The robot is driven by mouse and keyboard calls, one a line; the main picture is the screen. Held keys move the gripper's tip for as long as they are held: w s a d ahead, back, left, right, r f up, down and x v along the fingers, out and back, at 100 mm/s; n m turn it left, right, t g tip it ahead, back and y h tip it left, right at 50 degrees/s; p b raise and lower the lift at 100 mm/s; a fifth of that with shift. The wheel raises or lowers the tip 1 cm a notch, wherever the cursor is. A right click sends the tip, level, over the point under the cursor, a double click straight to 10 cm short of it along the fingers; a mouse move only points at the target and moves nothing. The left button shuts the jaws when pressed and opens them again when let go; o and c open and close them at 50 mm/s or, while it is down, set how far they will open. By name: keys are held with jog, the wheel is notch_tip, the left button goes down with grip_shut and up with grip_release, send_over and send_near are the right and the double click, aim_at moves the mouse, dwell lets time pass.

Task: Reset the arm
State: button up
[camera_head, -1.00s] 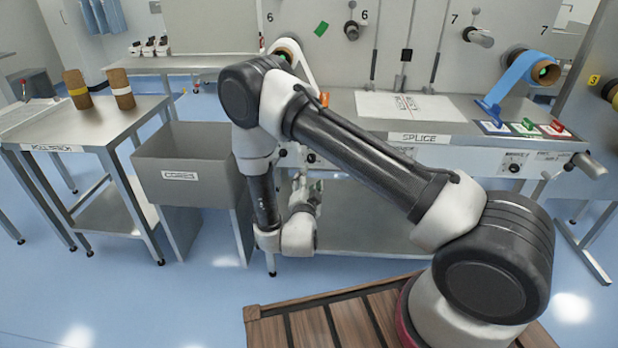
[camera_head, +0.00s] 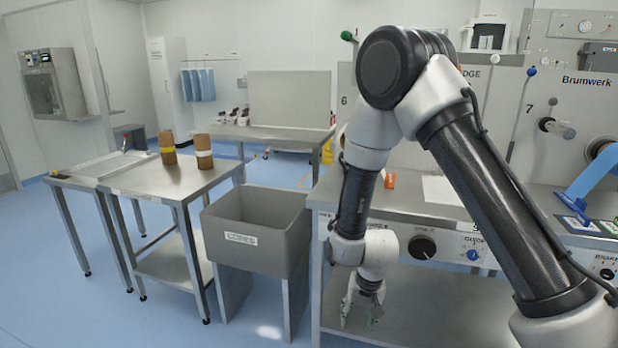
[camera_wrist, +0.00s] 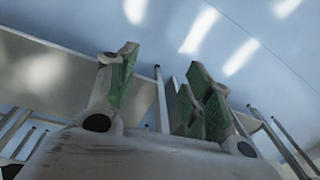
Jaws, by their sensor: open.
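My gripper (camera_head: 360,308) hangs at the end of my bent arm in the head view, in front of the steel splice bench (camera_head: 440,292) and below its top. In the wrist view my gripper (camera_wrist: 160,95) shows its fingers with green inner pads spread apart. Nothing is between the fingers. My arm is folded, with the elbow high and the forearm pointing down.
A grey bin (camera_head: 255,232) stands left of my gripper. Farther left is a steel table (camera_head: 165,187) with two brown rolls (camera_head: 204,150). Blue floor (camera_head: 110,300) is clear at the lower left. The bench front has knobs (camera_head: 422,247).

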jog(key=s+d+r+t, duration=0.1)
jog(key=s+d+r, duration=0.5)
jog(key=r, duration=0.6)
jog(key=s+d+r+n+t, duration=0.1)
jog(key=s+d+r, duration=0.5)
jog(key=d+r, duration=0.3)
jog(key=s+d+r+t+h, duration=0.1)
jog(key=s+d+r, duration=0.5)
jog(key=r, duration=1.1)
jog(key=shift+s+d+n, duration=0.2)
jog(key=shift+d+n, duration=0.1)
jog(key=shift+d, duration=0.85)
